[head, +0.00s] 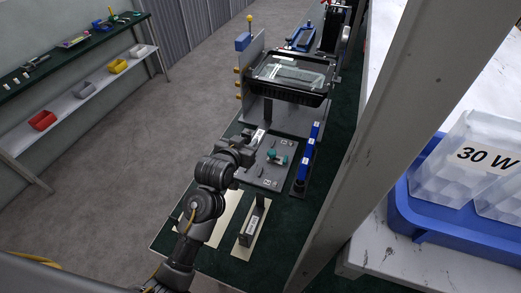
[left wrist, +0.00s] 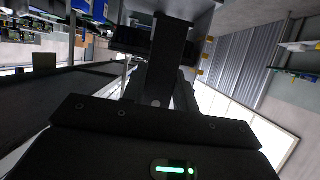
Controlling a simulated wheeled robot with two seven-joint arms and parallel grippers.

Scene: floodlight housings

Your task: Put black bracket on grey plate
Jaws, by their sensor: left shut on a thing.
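My left gripper (head: 247,150) reaches in from the left in the head view, over the left edge of the grey plate (head: 253,174). It is shut on a dark piece that looks like the black bracket (left wrist: 168,55). In the left wrist view the bracket stands out from between the fingers as a long dark bar. In the head view the gripper mostly hides the hold. I cannot tell whether the bracket touches the plate. My right gripper is not in view.
Behind the plate, a black floodlight housing (head: 290,78) sits on a grey stand. A grey block (head: 251,228) lies on a pale pad in front. A post (head: 375,130) and blue crate (head: 430,222) are at right.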

